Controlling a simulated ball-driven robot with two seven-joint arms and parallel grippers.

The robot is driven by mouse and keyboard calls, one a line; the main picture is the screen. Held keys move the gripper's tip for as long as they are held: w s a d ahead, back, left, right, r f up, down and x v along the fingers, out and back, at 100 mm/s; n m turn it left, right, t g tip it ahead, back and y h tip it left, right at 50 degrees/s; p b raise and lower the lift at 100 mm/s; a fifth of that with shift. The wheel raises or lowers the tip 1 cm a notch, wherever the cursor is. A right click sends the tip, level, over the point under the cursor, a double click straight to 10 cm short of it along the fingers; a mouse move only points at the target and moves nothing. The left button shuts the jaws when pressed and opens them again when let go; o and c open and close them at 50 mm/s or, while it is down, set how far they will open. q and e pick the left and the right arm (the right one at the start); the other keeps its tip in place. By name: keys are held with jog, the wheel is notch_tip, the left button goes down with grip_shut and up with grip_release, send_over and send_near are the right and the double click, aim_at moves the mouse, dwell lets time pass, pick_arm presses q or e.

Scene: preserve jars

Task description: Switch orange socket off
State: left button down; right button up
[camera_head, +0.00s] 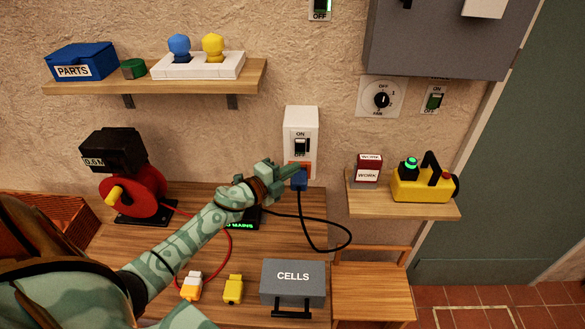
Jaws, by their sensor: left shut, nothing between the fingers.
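The orange socket (306,166) is at the bottom of a white switch box on the wall, partly hidden by my left gripper. The box carries a black rocker switch (300,147), with ON above it and OFF below. I cannot tell which way the rocker is tipped. A blue plug (299,182) with a black cable sits at the orange socket. My left gripper (296,169) is shut and empty, its tips in front of or beside the socket, just below the rocker. I cannot tell whether it touches. My right gripper is not in view.
A bench holds a red cable reel (134,193), a yellow plug (233,289), an orange-and-white plug (191,287) and a grey CELLS box (293,284). A right shelf (404,207) holds a yellow device (422,187). A fan dial (381,98) and another switch (434,101) are on the wall.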

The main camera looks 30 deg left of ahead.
pick_arm(q)
jog(key=f+v, duration=0.1)
jog(key=v, duration=0.7)
jog(key=shift+s+a+f+b, duration=0.35)
jog(key=shift+a+f+b, duration=0.05)
jog(key=shift+a+b, duration=0.05)
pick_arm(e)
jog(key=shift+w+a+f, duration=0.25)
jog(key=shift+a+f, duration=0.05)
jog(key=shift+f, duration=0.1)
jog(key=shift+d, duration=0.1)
